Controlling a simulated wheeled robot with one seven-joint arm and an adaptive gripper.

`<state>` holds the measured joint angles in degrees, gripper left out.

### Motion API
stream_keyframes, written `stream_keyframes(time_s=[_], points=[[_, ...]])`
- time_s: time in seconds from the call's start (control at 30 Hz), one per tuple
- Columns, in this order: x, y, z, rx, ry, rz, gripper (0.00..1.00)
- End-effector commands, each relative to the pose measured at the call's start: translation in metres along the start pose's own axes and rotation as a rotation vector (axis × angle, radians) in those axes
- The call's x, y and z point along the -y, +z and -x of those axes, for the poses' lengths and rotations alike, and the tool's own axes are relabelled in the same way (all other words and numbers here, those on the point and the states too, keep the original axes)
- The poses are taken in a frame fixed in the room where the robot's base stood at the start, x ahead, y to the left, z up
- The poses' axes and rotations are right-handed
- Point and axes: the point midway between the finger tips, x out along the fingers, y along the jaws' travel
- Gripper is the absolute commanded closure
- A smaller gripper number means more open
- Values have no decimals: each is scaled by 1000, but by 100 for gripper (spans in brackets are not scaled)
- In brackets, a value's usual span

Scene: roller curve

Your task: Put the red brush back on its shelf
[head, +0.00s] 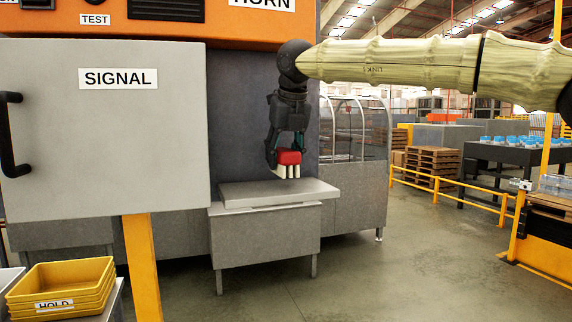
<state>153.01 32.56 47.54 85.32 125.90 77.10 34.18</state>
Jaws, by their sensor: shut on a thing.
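The red brush (289,157) has a red back and pale bristles that point down. My gripper (287,150) points down from the end of my arm and is shut on the brush's red back. It holds the brush over a grey metal shelf (240,194) with a flat top. The bristle ends show above the shelf's far right part. A gap seems to lie between bristles and shelf, but its exact height I cannot tell. The shelf top looks empty.
A grey SIGNAL cabinet door (140,130) with a black handle stands at the left, on a yellow post (143,265). Stacked yellow HOLD trays (62,285) sit at the lower left. A grey machine panel stands behind my gripper. The floor right of the shelf is clear.

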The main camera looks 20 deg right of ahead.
Motion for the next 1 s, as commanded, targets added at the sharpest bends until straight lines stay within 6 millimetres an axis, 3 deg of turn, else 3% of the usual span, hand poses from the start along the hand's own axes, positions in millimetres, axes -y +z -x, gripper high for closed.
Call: stream_keyframes(time_s=[0.1,0.4,0.73,0.77,0.87,1.0], points=[[9,8,-1,-1,0,-2,75],[8,-5,-28,-1,0,1,75],[8,-8,-37,-2,0,0,75],[8,-8,-37,-2,0,0,52],[8,-8,-37,-2,0,0,34],[8,-8,-36,-1,0,0,34]])
